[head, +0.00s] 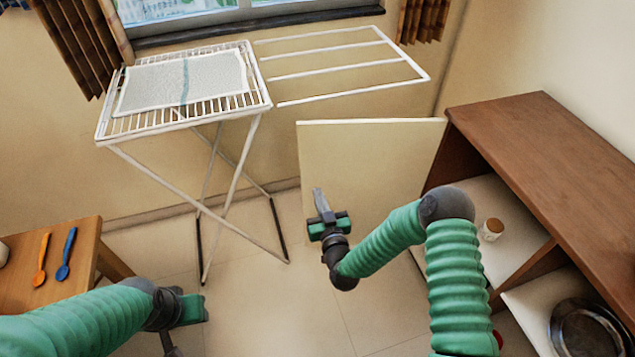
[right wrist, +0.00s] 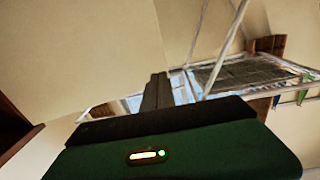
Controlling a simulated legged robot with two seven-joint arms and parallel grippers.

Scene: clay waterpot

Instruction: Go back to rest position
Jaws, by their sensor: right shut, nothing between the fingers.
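My right gripper (head: 319,200) is up in front of the open cream cabinet door (head: 375,150), its fingers together and empty. In the right wrist view its dark fingers (right wrist: 155,92) also lie together with nothing between them. I cannot tell the exact gap between this gripper and the door. My left gripper (head: 172,342) is low at the left, beside the small wooden table. Its fingers are mostly hidden by its own wrist and the frame edge, so its opening cannot be told.
A wooden cabinet (head: 555,165) stands at the right, with a small lidded jar (head: 491,229) and a dark metal dish (head: 588,328) inside. A white drying rack (head: 262,95) holds a cloth (head: 150,85). Orange (head: 41,262) and blue (head: 66,256) spoons lie on the table (head: 20,290). Floor between is clear.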

